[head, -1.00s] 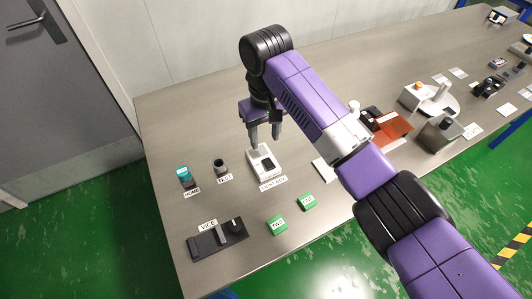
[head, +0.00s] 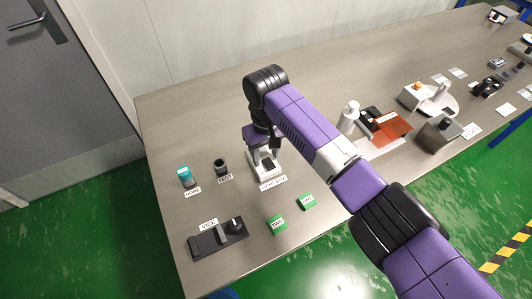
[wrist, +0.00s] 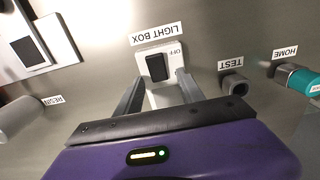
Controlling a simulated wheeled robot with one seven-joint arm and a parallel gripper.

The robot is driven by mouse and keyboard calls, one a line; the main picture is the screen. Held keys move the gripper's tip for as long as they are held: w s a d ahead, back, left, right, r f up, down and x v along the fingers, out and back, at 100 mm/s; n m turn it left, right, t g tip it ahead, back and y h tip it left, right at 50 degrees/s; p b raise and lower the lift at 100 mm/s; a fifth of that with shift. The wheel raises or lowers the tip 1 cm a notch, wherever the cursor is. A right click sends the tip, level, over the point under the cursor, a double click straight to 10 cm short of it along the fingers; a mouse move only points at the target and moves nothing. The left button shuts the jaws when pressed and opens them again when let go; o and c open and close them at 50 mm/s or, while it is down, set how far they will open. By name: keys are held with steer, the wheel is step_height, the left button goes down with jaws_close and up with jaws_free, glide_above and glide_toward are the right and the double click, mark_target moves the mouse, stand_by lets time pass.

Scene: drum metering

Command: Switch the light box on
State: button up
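The light box (head: 264,175) is a small white unit on the steel table, with its label in front. In the wrist view the light box (wrist: 158,88) carries a black rocker switch (wrist: 157,67), with the word OFF printed beside it. My gripper (head: 263,151) is over the back of the light box and hides part of it in the head view. In the wrist view my gripper (wrist: 160,80) has its two fingers apart, one toward each side of the box, with nothing between them gripped. Whether a fingertip touches the box I cannot tell.
A dark TEST cup (head: 221,167) and a teal-capped HOME vial (head: 186,176) stand left of the light box. Two green blocks (head: 277,225) and a black vice (head: 218,240) lie nearer the front edge.

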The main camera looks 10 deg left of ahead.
mark_target(272, 168)
jaws_close()
steer(key=p, duration=0.1)
steer(key=t+p, duration=0.1)
steer(key=p, duration=0.1)
steer(key=shift+s+d+r+y, duration=0.1)
steer(key=shift+s+r+y, duration=0.15)
steer(key=shift+y, duration=0.15)
steer(key=shift+s+d+t+y+p, duration=0.2)
steer(key=shift+t+y+p, duration=0.4)
steer(key=shift+t+p, duration=0.5)
steer(key=shift+o, duration=0.3)
jaws_free()
steer(key=shift+b+v, duration=0.35)
steer(key=shift+v, duration=3.5)
